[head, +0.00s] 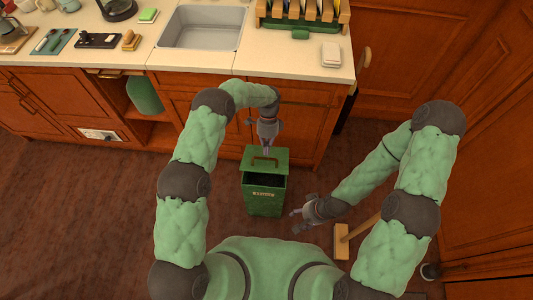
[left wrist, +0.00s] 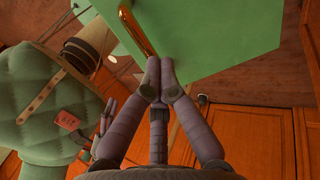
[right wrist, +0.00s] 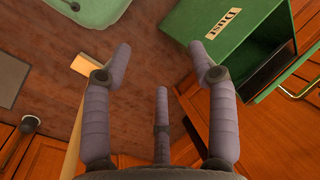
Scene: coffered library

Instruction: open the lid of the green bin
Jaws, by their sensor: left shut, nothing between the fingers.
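The green bin (head: 264,198) stands on the floor in front of the counter, with a label on its front. Its lid (head: 281,158) is tilted up, and a dark gap shows between it and the front rim. A brass-coloured handle (left wrist: 137,27) sits on the lid. My left gripper (head: 267,150) is shut and empty, its fingertips (left wrist: 160,77) close to the handle and lid; I cannot tell whether they touch. My right gripper (head: 296,220) is open and empty, to the right of the bin. The right wrist view shows the bin's front (right wrist: 210,58) and dark opening (right wrist: 272,62).
The counter (head: 300,65) with a sink (head: 203,27) runs behind the bin. Wooden cabinet doors (head: 408,45) stand at the right. A wooden-handled thing with a pale block (head: 341,241) lies near my right arm. Brown floor is clear left of the bin.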

